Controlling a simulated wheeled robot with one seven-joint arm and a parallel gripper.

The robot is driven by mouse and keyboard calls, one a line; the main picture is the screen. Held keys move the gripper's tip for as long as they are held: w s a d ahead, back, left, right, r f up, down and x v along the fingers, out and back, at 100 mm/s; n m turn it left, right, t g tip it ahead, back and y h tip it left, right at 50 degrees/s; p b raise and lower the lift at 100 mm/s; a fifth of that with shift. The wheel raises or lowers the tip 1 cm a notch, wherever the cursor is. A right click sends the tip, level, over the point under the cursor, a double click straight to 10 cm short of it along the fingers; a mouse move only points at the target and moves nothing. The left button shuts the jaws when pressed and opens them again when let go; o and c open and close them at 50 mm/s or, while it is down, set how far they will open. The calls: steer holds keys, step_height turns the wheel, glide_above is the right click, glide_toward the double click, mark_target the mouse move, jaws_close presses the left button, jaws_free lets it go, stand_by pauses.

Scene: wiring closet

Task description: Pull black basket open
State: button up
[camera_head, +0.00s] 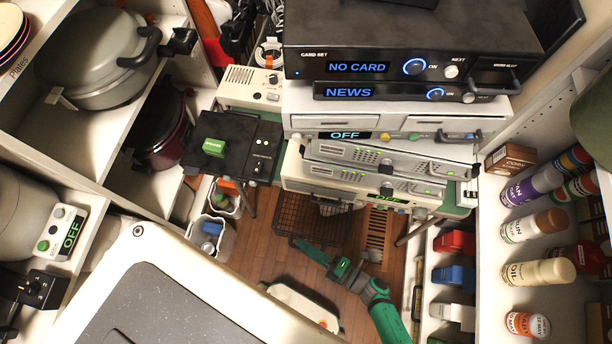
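The black basket (298,208) is a dark wire mesh basket low down under the table with the stacked devices, near the middle of the view. Its upper part is hidden by the devices above it. My green arm reaches in from the lower right. My gripper (300,244) points up and left, with its tip at the basket's lower front edge. I cannot tell whether it touches the edge or is around it. The fingers are too small to show whether they are open or shut.
White bins (213,246) with bottles stand left of the basket. Stacked devices (385,150) overhang it. A shelf with spray cans (540,225) lines the right, with red and blue bins (454,274) low down.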

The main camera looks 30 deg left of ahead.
steer(key=o, duration=0.4)
steer(key=shift+d, duration=0.15)
steer(key=d, duration=1)
steer(key=shift+s+d+r, duration=0.25)
steer(key=shift+s+r, duration=0.1)
steer(key=shift+r, duration=0.05)
steer(key=shift+r, duration=0.1)
